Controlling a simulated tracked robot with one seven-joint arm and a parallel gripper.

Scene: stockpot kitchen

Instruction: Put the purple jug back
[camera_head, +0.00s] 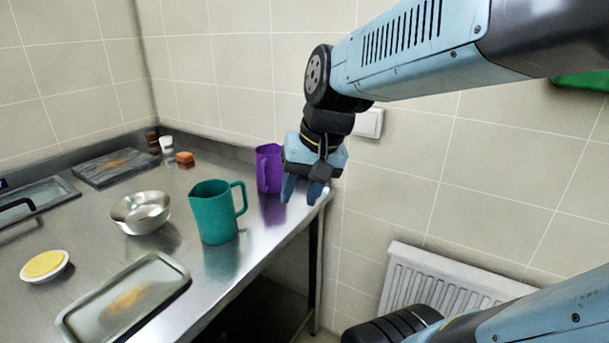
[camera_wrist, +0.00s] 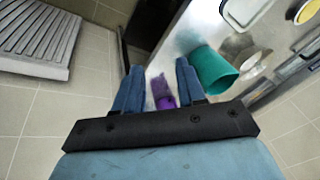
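The purple jug (camera_head: 268,168) stands upright on the steel table at its back right, close to the wall. Its right part is hidden behind my gripper (camera_head: 302,194) in the head view. My gripper is open and points down, beside the jug's right side and over the table's right edge. In the wrist view the purple jug (camera_wrist: 166,103) shows between the two spread fingers of my gripper (camera_wrist: 158,72), partly hidden by the gripper's body. The fingers look empty, and I cannot tell whether either touches the jug.
A teal jug (camera_head: 213,212) stands in front and left of the purple one. A metal bowl (camera_head: 141,212), a tray (camera_head: 80,318), a yellow-topped dish (camera_head: 45,265), a dark board (camera_head: 117,167) and small jars (camera_head: 167,146) share the table. A radiator (camera_head: 446,287) is at right.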

